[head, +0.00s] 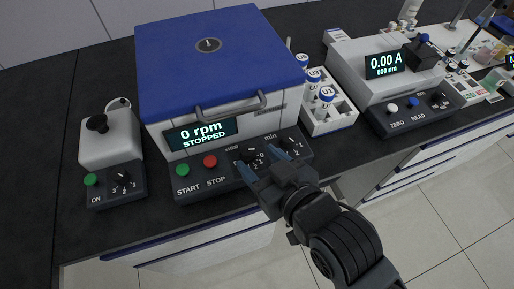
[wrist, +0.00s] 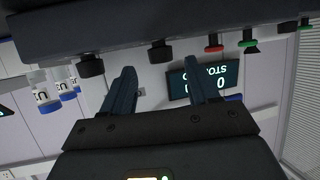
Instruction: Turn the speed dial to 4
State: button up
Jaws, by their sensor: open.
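The centrifuge with a blue lid (head: 215,60) has a dark front panel. The dial marked x1000 (head: 252,156) sits on it, right of the red STOP button (head: 210,161); its pointer setting is too small to read. In the wrist view this black dial (wrist: 160,52) appears upside down, between and beyond my fingertips. My gripper (head: 258,160) is open and empty, its two blue-grey fingers on either side of the dial; contact cannot be told. The min dial (head: 289,143) is just to its right. The display (head: 201,134) reads 0 rpm, STOPPED.
A small mixer (head: 110,137) with its own dial (head: 122,178) and green ON button stands left. A white rack (head: 338,112) of blue-capped tubes and a photometer (head: 380,65) stand right. The green START button (head: 182,169) is left of STOP. Dark bench is bare at far left.

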aim_at(251, 154)
jog(key=shift+x, duration=1.9)
jog(key=shift+c, duration=0.4)
jog(key=c, duration=1)
jog(key=shift+o, duration=0.2)
